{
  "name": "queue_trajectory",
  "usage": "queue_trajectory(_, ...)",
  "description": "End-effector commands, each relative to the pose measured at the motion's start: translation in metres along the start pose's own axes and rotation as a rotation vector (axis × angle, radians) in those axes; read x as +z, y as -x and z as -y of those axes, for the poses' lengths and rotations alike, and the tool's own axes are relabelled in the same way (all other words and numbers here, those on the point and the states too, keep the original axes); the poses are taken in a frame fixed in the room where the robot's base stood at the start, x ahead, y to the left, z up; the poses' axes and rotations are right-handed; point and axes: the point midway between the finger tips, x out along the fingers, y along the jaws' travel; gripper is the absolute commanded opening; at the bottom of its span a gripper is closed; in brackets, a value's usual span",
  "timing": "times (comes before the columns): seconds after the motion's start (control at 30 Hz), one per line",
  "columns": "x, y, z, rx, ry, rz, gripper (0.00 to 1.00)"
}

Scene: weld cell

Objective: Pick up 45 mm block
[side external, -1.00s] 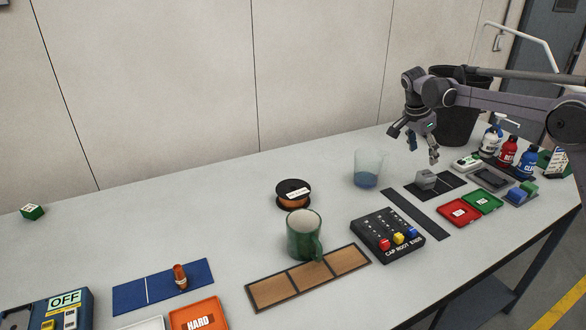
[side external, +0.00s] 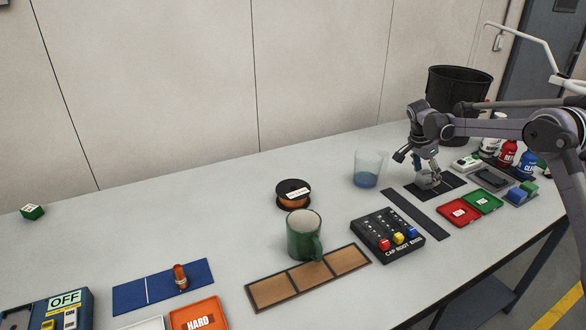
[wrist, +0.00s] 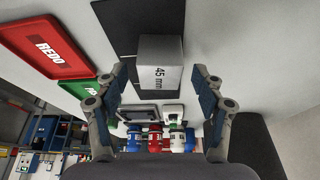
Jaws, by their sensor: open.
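The 45 mm block (wrist: 160,66) is a grey block with "45 mm" printed on its face. In the wrist view it lies between the two fingers of my gripper (wrist: 158,85), with a visible gap on each side. In the side view my gripper (side external: 433,182) is low over the black mat (side external: 459,183), around the block (side external: 424,181), which is partly hidden by the fingers. The gripper is open and holds nothing.
A red tray (side external: 459,212) and a green tray (side external: 483,201) lie just in front of the mat. A clear cup (side external: 368,168) with blue contents stands to the left. Bottles (side external: 508,153) and a black bin (side external: 455,105) stand behind. A dark strip (side external: 414,213) lies left of the trays.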

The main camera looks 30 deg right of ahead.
Motion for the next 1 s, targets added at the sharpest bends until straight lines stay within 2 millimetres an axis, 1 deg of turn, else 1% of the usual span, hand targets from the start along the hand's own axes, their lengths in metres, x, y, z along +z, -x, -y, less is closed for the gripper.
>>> queue_trajectory(0.03,-0.0001,-0.0073,-0.0001,0.0,-0.001,0.0,0.69)
queue_trajectory(0.1,0.0,-0.013,-0.0004,-0.001,0.0,0.0,0.69)
queue_trajectory(0.33,0.0002,-0.0148,-0.0004,0.0,0.001,0.0,0.69)
queue_trajectory(0.37,0.0002,-0.0148,-0.0004,0.0,0.001,0.0,0.6)
queue_trajectory(0.4,0.0002,-0.0147,-0.0004,0.0,0.001,0.0,0.49)
queue_trajectory(0.47,0.0003,-0.0146,-0.0004,0.0,0.001,0.0,0.31)
queue_trajectory(0.5,0.0003,-0.0146,-0.0005,0.0,0.001,0.0,0.2)
queue_trajectory(0.57,0.0003,-0.0146,-0.0005,0.0,0.001,0.0,0.02)
queue_trajectory(0.6,0.0002,-0.0146,-0.0005,0.0,0.001,0.0,0.01)
queue_trajectory(0.87,-0.0002,-0.0137,-0.0006,0.0,0.001,-0.001,0.01)
queue_trajectory(1.0,-0.0023,-0.0085,-0.0006,0.0,0.001,-0.001,0.01)
